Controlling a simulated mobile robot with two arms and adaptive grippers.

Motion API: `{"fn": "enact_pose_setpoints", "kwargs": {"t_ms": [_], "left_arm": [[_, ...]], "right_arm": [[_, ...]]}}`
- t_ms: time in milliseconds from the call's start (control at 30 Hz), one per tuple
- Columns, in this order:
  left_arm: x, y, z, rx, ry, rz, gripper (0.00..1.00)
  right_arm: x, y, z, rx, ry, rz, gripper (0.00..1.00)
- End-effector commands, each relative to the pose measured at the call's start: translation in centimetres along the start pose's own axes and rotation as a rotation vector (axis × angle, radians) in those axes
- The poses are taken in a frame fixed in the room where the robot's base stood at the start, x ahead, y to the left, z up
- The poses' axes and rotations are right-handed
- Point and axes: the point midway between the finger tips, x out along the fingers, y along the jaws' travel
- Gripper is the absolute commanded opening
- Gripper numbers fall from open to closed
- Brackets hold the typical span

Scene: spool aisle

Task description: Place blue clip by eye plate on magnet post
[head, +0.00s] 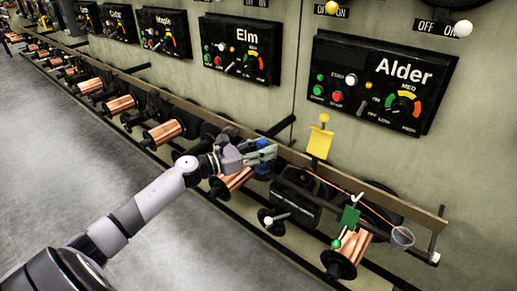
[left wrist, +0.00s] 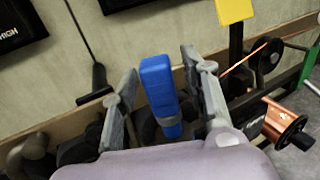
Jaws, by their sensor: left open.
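The blue clip (left wrist: 160,95) stands between the two fingers of my left gripper (left wrist: 158,88) in the left wrist view. A gap shows on each side of it, so the fingers are open around it. In the head view my left gripper (head: 268,154) is at the wooden rail and partly covers the blue clip (head: 262,143). A yellow plate (head: 320,142) stands up on the rail to the right of the gripper. I cannot tell which parts are the eye plate and magnet post. My right gripper is not in view.
A green clip (head: 350,217) and a clear ring (head: 402,237) are farther right along the rail. Copper spools (head: 348,253) line the machine below. The Alder panel (head: 380,82) and Elm panel (head: 240,50) are on the wall behind. Grey floor (head: 60,170) lies open at left.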

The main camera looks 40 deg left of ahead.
Motion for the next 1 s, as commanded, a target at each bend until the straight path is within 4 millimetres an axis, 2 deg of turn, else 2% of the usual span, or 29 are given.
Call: {"fn": "enact_pose_setpoints", "kwargs": {"t_ms": [167,600,733,900,1000], "left_arm": [[-0.5,0.0,0.2,-0.001,0.002,0.001,0.41],[-8.6,-0.1,0.1,-0.004,0.003,0.001,0.41],[-10.5,0.0,0.2,-0.002,0.002,0.001,0.41],[-11.8,-0.1,0.2,-0.010,-0.002,0.005,0.41],[-11.7,-0.2,0.0,-0.098,-0.029,0.050,0.41]], "right_arm": [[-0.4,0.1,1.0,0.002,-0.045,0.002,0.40],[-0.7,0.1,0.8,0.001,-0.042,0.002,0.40],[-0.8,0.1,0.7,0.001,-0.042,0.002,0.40],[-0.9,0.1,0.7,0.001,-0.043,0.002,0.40],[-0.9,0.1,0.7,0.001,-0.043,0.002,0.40]]}}
